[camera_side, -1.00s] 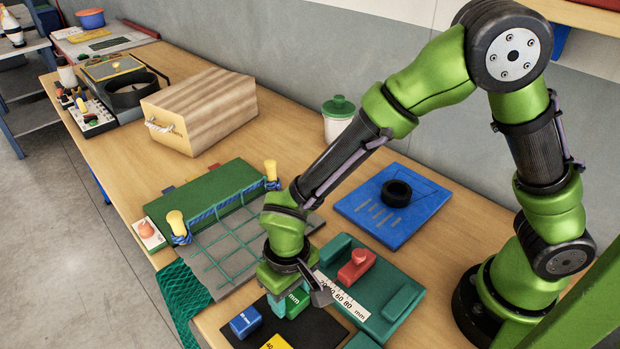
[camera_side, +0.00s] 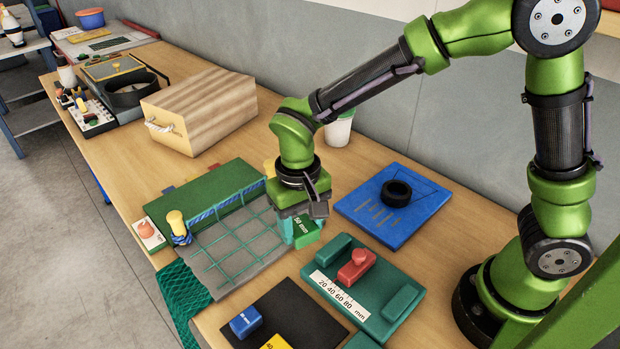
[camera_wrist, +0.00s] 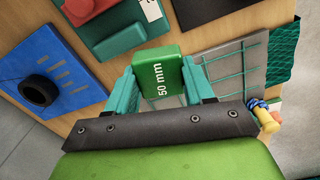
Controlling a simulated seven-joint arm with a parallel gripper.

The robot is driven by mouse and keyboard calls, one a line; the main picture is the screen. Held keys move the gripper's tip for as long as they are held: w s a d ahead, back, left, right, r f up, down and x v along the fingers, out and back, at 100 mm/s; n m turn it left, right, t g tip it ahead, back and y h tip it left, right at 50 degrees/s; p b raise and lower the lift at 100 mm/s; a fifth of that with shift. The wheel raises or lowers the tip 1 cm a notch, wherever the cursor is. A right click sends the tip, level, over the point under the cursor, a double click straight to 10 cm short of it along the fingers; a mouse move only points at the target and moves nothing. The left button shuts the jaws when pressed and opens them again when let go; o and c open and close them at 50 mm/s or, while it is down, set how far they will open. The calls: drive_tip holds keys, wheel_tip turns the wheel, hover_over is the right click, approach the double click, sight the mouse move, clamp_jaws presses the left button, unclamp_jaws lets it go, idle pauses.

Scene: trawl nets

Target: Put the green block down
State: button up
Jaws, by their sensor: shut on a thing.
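My gripper (camera_side: 298,230) is shut on the green block (camera_side: 306,231), which is marked 50 mm. In the wrist view the green block (camera_wrist: 158,77) sits between the two teal fingers of my gripper (camera_wrist: 160,88). In the side view the block appears held above the bench, near the right edge of the grey net board (camera_side: 235,251). Its exact height over the surface cannot be told.
The black mat (camera_side: 285,313) holds a blue block (camera_side: 246,322) and a yellow block (camera_side: 276,342). A green gauge board (camera_side: 372,289) with a scale and a red knob lies right of it. A blue board (camera_side: 392,207) with a black ring lies behind. A wooden box (camera_side: 200,110) stands at back left.

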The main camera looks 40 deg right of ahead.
drive_tip(key=w+d+f+m, duration=0.1)
drive_tip(key=d+m, duration=0.3)
drive_tip(key=d, duration=0.3)
drive_tip(key=w+d+f+m, duration=0.1)
drive_tip(key=w+d+m, duration=0.1)
drive_tip(key=d+m, duration=0.2)
drive_tip(key=w+d+f+m, duration=0.1)
drive_tip(key=d+m, duration=0.3)
drive_tip(key=d, duration=0.6)
drive_tip(key=shift+w+d+f+m, duration=0.3)
drive_tip(key=shift+w, duration=0.3)
drive_tip(key=shift+d+f+m, duration=0.1)
drive_tip(key=shift+d+m, duration=0.3)
drive_tip(key=shift+m, duration=0.1)
drive_tip(key=shift+w+m, duration=0.2)
drive_tip(key=shift+m, duration=0.4)
drive_tip(key=w, duration=0.5)
drive_tip(key=w+d+f, duration=0.1)
drive_tip(key=w, duration=0.4)
drive_tip(key=w+d, duration=0.1)
drive_tip(key=w, duration=0.4)
drive_tip(key=shift+w+f, duration=0.25)
drive_tip(key=shift+w, duration=0.1)
drive_tip(key=shift+w+f, duration=0.15)
drive_tip(key=shift+f, duration=1.6)
